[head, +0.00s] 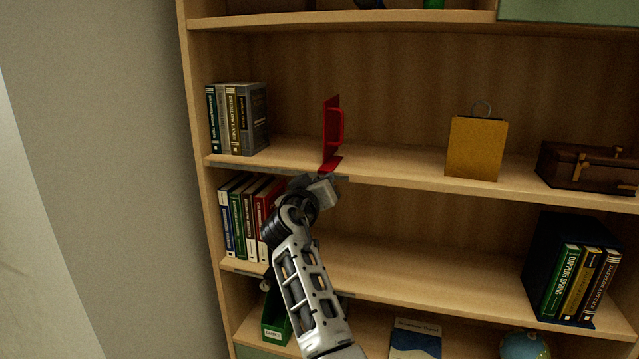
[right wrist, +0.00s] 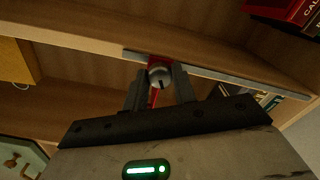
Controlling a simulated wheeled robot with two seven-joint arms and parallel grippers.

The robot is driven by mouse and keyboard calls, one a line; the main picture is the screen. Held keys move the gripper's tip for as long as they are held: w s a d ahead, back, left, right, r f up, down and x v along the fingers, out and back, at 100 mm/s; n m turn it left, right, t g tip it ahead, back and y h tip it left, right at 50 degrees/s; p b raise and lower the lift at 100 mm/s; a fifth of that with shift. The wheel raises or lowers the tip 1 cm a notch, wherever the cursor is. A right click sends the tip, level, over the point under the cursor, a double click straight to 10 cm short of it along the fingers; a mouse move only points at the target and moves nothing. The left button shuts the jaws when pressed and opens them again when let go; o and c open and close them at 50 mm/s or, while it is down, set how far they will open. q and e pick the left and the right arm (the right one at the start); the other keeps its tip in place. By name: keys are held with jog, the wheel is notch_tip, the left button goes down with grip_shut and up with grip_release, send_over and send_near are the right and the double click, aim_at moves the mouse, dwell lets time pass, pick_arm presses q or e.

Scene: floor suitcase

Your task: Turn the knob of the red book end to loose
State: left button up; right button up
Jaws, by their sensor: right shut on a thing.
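The red book end (head: 333,135) stands upright on the middle shelf, right of a row of books, with its foot at the shelf's front edge. My right gripper (head: 322,184) is just below that edge, under the book end. In the right wrist view, the round grey knob (right wrist: 160,77) with a dark mark on its face sits between the two fingers of my right gripper (right wrist: 159,86), which is shut on it. A bit of red shows behind the knob. In the head view my gripper hides the knob. My left gripper is not in view.
A grey rail (right wrist: 225,77) runs along the shelf edge. Books (head: 238,118) stand left of the book end. A yellow bag (head: 476,148) and a brown case (head: 588,167) stand to its right. More books (head: 245,215) fill the shelf below, left of my arm.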

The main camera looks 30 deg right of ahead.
pick_arm(q)
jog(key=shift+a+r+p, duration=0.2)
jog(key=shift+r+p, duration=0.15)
jog(key=shift+p, duration=0.45)
pick_arm(e)
jog(key=shift+n, duration=6.2)
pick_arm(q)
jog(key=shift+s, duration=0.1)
pick_arm(e)
jog(key=o, duration=1)
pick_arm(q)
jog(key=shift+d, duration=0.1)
